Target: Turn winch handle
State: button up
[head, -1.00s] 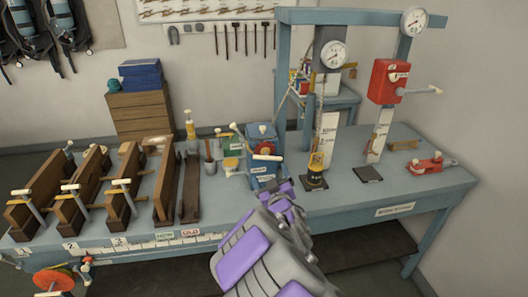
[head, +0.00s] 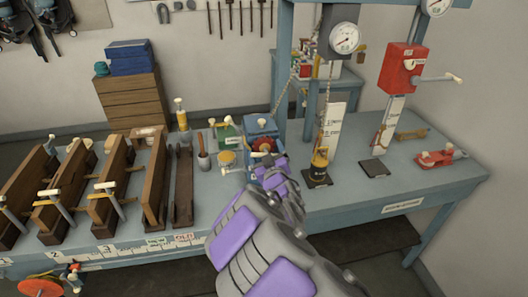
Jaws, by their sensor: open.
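A blue winch-like box (head: 262,126) with a red round hub (head: 263,145) stands on the workbench, left of the blue frame post. A chain or rope runs up from it toward the frame. My gripper (head: 268,165) is in front of this box, just below the hub, and covers its lower front. The gripper is open; its fingertips are small and partly hidden by my arm. I cannot tell whether it touches the handle. A second crank handle (head: 440,79) with a pale grip sticks out to the right from a red box (head: 402,69) on the right post.
The blue-grey workbench (head: 330,212) holds wooden clamp blocks (head: 108,190) on the left. A hanging weight (head: 320,162) on a chain and a red clamp-like device (head: 436,158) are to the right. A dial gauge (head: 344,39) hangs above. A wooden crate (head: 131,98) stands behind.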

jog(key=shift+d, duration=0.45)
jog(key=shift+c, duration=1.4)
jog(key=shift+a, duration=0.5)
jog(key=c, duration=1.1)
